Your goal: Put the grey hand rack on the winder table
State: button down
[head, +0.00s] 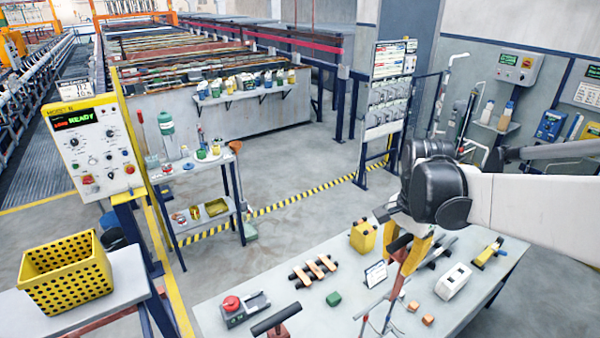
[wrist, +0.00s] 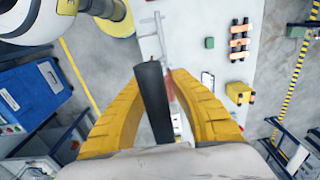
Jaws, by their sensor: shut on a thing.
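My gripper (head: 411,262) has yellow fingers and is shut on the grey hand rack over the front table. The rack's dark handle shows between the fingers in the wrist view (wrist: 152,100). Below the handle, the rack has a reddish shank and thin grey prongs (head: 393,300) that reach down in front of the tabletop. I cannot tell whether the prongs touch the table. A white-topped table (head: 325,325) lies under the gripper. Another white-topped table (head: 125,275) stands at the left with a yellow basket on it. No label shows which is the winder table.
The front table holds a yellow block (head: 363,237), an orange-barred piece (head: 313,270), a green block (head: 333,299), a red-button box (head: 245,308), a small card (head: 376,275) and a white device (head: 453,281). The yellow basket (head: 66,273) fills much of the left table. Floor lies between the tables.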

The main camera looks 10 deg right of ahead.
jog(key=w+f, duration=0.5)
jog(key=f, duration=0.2)
jog(key=shift+w, duration=0.15)
jog(key=shift+a+f, duration=0.1)
jog(key=shift+a, duration=0.05)
jog(key=shift+f, duration=0.15)
jog(key=c, duration=1.2)
grip_release()
